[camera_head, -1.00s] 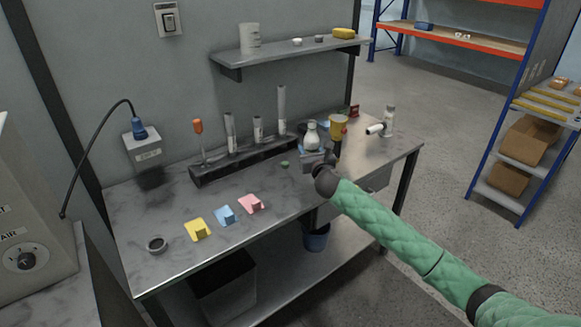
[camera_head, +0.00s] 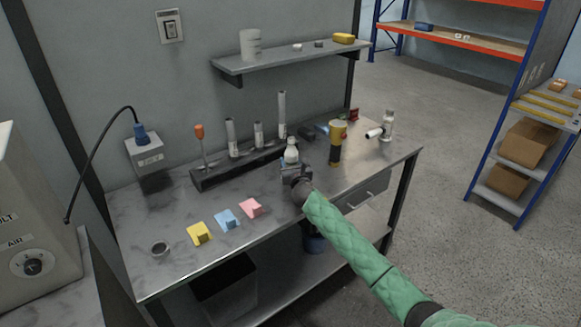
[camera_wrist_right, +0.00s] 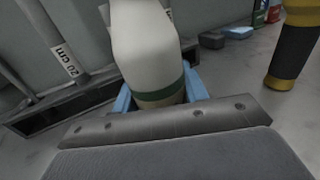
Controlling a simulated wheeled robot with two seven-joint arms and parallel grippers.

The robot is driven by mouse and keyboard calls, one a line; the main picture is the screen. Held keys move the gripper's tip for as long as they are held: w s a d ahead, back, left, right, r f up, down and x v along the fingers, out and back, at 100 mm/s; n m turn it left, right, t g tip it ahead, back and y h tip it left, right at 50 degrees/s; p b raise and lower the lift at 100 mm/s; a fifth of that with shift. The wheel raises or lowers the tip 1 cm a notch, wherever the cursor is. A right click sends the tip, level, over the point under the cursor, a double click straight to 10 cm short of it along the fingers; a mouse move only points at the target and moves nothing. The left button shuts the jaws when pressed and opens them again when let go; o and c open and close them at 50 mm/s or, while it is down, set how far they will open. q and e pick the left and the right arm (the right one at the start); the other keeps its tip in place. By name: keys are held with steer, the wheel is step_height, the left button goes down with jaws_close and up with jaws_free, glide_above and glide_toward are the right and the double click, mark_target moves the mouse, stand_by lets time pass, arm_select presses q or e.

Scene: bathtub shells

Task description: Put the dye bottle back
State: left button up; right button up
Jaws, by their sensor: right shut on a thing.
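A white bottle with a rounded shoulder (camera_head: 291,151), which I take to be the dye bottle, stands upright in my right gripper (camera_head: 291,166) near the middle of the workbench (camera_head: 150,205). In the right wrist view the bottle (camera_wrist_right: 146,45) fills the top centre, with a dark green band low on its body. The blue fingers (camera_wrist_right: 160,98) are closed around its lower part. I cannot tell whether its base touches the bench. My left gripper is not in view.
A dark rack (camera_head: 230,170) with upright tubes and a screwdriver stands just behind and left. A yellow and black cylinder (camera_head: 337,145) stands to the right. Yellow (camera_head: 199,233), blue (camera_head: 227,219) and pink (camera_head: 251,207) pieces lie at the front left. A shelf (camera_head: 290,58) hangs above.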

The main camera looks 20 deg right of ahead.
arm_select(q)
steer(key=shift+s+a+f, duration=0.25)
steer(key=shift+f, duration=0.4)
arm_select(e)
steer(key=shift+f, duration=1.1)
steer(key=shift+f, duration=0.15)
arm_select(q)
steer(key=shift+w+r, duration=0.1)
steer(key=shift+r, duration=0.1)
arm_select(e)
steer(key=o, duration=1.1)
steer(key=shift+c, duration=0.2)
steer(key=shift+s, duration=1)
steer(key=s, duration=0.3)
steer(key=s+b, duration=0.1)
steer(key=s, duration=0.1)
steer(key=s+b, duration=0.1)
steer(key=s, duration=0.2)
steer(key=shift+s+a, duration=0.25)
steer(key=shift+s, duration=0.1)
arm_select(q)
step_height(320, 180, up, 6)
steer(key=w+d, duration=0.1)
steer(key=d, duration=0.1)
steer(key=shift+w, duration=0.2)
arm_select(e)
steer(key=shift+s, duration=0.7)
